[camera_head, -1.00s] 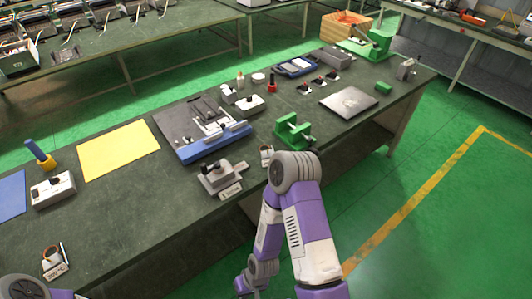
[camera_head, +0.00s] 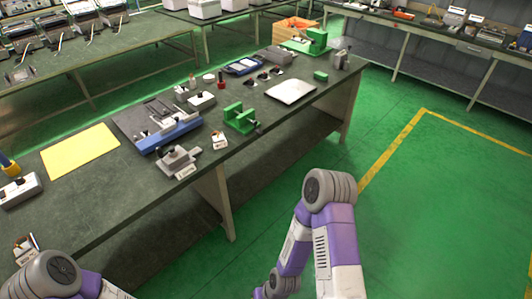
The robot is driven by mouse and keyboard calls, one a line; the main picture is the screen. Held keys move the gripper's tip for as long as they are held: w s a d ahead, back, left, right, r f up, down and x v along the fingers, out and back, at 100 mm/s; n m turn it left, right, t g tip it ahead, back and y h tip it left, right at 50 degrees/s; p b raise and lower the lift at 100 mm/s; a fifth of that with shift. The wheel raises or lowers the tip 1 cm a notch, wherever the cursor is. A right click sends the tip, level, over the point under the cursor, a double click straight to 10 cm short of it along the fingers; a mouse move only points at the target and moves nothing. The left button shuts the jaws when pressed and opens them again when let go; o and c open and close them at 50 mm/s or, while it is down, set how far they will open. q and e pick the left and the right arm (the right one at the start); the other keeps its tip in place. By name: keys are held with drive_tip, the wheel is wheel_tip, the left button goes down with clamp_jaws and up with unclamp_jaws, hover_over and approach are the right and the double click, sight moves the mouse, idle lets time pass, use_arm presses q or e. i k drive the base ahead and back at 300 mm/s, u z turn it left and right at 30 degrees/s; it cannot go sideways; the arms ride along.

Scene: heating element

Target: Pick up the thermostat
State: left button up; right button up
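I cannot tell for sure which item is the thermostat. Small boxes with dark knobs or tops stand on the dark green workbench (camera_head: 110,205): a grey-white box (camera_head: 22,190) at the left edge, a white box (camera_head: 201,102) farther back, and a grey block with a clamp-like top (camera_head: 178,160) near the front edge. My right arm is bent over the floor, clear of the bench, and its gripper is not visible. My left arm shows at the lower left corner, and its gripper is out of view too.
A yellow sheet (camera_head: 80,151), a blue-edged fixture (camera_head: 172,134), a green vise (camera_head: 240,119) and a silver plate (camera_head: 290,92) lie on the bench. A small labelled holder (camera_head: 25,248) is near my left arm. Green floor (camera_head: 430,210) is open at right.

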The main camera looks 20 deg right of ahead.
sight(218, 141)
drive_tip(key=z, duration=3.7)
drive_tip(key=i, duration=0.15)
drive_tip(key=u, duration=2.4)
drive_tip(key=i, duration=1.6)
drive_tip(key=u, duration=0.55)
